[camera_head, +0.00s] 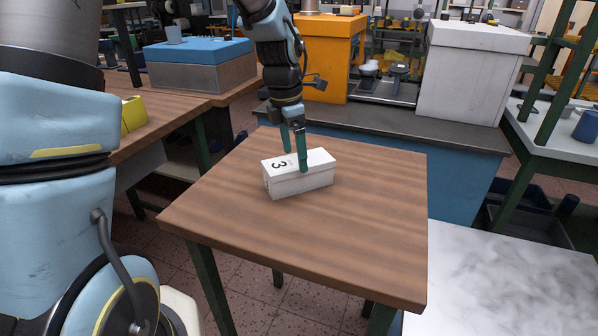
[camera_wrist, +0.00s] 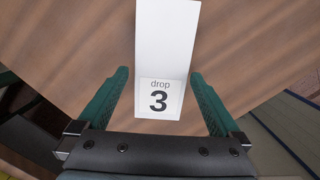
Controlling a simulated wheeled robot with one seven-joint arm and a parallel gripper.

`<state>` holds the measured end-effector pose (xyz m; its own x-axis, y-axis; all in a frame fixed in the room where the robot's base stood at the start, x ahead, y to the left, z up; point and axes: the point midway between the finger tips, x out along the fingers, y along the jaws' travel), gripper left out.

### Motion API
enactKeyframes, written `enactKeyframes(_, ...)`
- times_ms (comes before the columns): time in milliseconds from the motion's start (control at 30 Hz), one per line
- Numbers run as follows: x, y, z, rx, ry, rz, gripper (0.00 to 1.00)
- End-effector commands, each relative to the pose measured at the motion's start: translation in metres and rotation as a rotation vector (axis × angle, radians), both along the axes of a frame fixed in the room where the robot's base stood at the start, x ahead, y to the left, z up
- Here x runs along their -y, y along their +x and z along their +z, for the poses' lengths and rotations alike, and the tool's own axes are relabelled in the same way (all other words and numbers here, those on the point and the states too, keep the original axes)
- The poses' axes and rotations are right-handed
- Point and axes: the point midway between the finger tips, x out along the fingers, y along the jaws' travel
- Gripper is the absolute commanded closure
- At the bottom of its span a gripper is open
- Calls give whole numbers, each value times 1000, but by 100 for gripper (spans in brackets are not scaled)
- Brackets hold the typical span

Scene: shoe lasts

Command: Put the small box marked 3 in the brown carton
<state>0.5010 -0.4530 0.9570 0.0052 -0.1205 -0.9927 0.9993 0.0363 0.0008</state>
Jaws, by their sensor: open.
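The small white box marked 3 (camera_head: 318,178) lies flat on the brown wooden table. The black 3 is on its top near the left end. In the wrist view the box (camera_wrist: 166,45) shows "drop 3" on a label and sits between my two green fingers, with a gap on each side. My gripper (camera_head: 296,161) is open and points down over the box, one finger on the near side and one toward the far side. I cannot tell how far down the fingertips reach. No brown carton is visible in either view.
The wooden table top (camera_head: 370,240) is otherwise clear. A white marble-like surface (camera_head: 500,290) is at lower right. A dark-topped blue bench (camera_head: 390,140) stands behind, with an orange cabinet (camera_head: 328,55) and a white box-shaped unit (camera_head: 465,80) beyond. A blue-lidded grey box (camera_head: 200,70) is at left.

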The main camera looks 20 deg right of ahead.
Motion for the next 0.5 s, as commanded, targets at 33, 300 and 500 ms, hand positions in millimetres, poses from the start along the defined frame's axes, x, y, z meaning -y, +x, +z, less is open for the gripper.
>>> enactKeyframes(33, 2, -1, -5, -5, 1, -1, 0)
enactKeyframes(300, 9, -3, -40, -4, 2, -1, 0)
enactKeyframes(500, 10, -2, -45, 0, 0, -1, 0)
